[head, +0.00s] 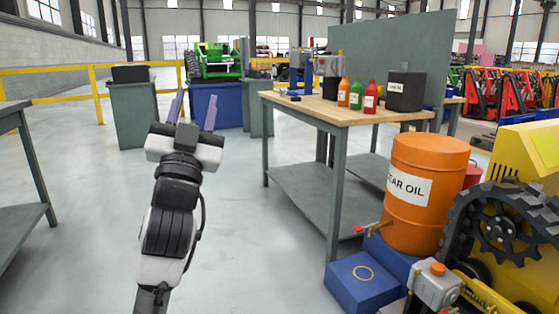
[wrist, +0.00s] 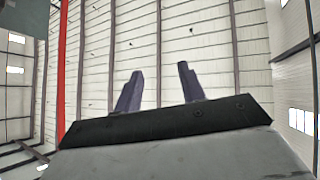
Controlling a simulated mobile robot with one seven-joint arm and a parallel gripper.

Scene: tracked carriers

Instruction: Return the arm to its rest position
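My gripper (head: 193,108) is raised in front of me at the left-middle of the head view, its fingers pointing up. The two purple-grey fingers stand apart with nothing between them. In the wrist view my gripper (wrist: 157,88) shows the same open gap, against the ceiling of the hall. My arm rises from the bottom edge of the head view and touches nothing that I can see.
A workbench (head: 325,113) with bottles and a dark box stands right of my arm. An orange gear oil drum (head: 425,215), a blue block (head: 362,282) and a yellow tracked machine (head: 525,158) fill the right. A grey table (head: 15,106) is at left. The floor between is clear.

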